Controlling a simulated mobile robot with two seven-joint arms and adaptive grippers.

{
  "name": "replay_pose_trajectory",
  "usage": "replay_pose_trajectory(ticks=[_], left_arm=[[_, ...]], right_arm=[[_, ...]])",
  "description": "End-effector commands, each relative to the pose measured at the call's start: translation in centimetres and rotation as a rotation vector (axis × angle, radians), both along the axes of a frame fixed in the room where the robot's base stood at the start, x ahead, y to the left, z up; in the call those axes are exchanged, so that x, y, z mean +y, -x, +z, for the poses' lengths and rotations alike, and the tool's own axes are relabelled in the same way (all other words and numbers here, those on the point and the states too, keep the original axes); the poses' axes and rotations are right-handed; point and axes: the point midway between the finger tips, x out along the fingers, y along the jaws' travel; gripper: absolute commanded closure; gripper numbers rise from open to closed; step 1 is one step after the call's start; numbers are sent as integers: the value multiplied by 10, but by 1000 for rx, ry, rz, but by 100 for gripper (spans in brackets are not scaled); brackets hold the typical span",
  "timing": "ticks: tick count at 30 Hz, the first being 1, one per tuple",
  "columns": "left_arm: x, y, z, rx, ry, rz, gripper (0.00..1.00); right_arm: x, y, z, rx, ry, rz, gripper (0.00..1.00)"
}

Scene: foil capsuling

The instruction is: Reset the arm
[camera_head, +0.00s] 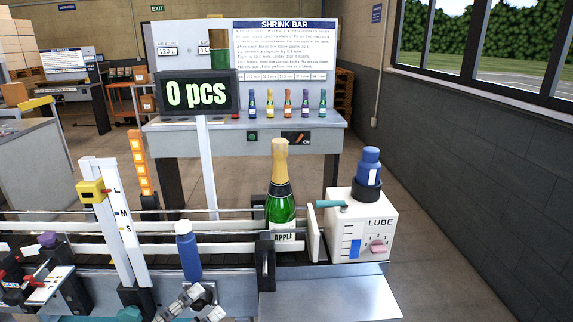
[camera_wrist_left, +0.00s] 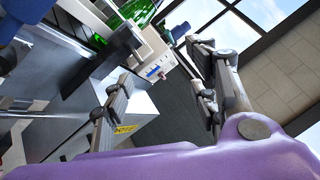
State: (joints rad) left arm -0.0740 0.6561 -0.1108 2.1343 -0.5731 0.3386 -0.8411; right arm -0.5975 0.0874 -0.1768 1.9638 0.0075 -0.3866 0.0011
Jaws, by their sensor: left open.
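My left gripper (camera_head: 188,302) shows at the bottom of the head view, in front of the conveyor and below the blue bottle. In the left wrist view its two fingers (camera_wrist_left: 160,98) stand wide apart with nothing between them. A green bottle (camera_head: 281,207) with gold foil on its neck stands upright on the conveyor (camera_head: 160,245), right of the gripper and apart from it. The white LUBE box (camera_head: 359,230) stands to the right of the bottle; it also shows in the left wrist view (camera_wrist_left: 156,66). My right gripper is not in view.
A blue bottle (camera_head: 187,250) stands just above the gripper. A white post with a yellow block (camera_head: 92,191) rises at left. A sloped metal plate (camera_head: 325,298) lies right of the gripper. The SHRINK BAR bench (camera_head: 225,137) with small coloured bottles stands behind.

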Motion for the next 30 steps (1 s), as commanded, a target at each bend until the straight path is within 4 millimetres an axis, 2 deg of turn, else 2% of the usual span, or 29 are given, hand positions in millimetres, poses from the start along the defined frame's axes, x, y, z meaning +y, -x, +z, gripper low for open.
replay_pose_trajectory(ticks=[1, 3, 5, 7, 9, 12, 15, 18, 21, 24, 30], left_arm=[[19, 3, -31, 184, 178, 106, 46], [43, 13, -79, 413, 407, 239, 46], [58, 28, -120, 584, 591, 348, 46], [69, 53, -167, 760, 795, 469, 46], [74, 83, -210, 915, 991, 590, 46], [72, 131, -263, 1099, 1245, 751, 46], [62, 174, -300, 1229, 1451, 883, 46], [51, 206, -324, 1312, 1592, 979, 46], [44, 223, -335, 1354, 1670, 1032, 46], [41, 230, -339, 1369, 1699, 1051, 46], [41, 230, -339, 1369, 1698, 1050, 46]], right_arm=[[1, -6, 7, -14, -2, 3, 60], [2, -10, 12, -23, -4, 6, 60], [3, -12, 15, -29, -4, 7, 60], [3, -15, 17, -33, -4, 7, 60], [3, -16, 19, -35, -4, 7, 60], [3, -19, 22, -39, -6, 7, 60], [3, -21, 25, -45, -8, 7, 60], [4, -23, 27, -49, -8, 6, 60], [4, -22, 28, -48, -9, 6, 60], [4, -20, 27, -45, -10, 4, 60], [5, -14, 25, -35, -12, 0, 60]])
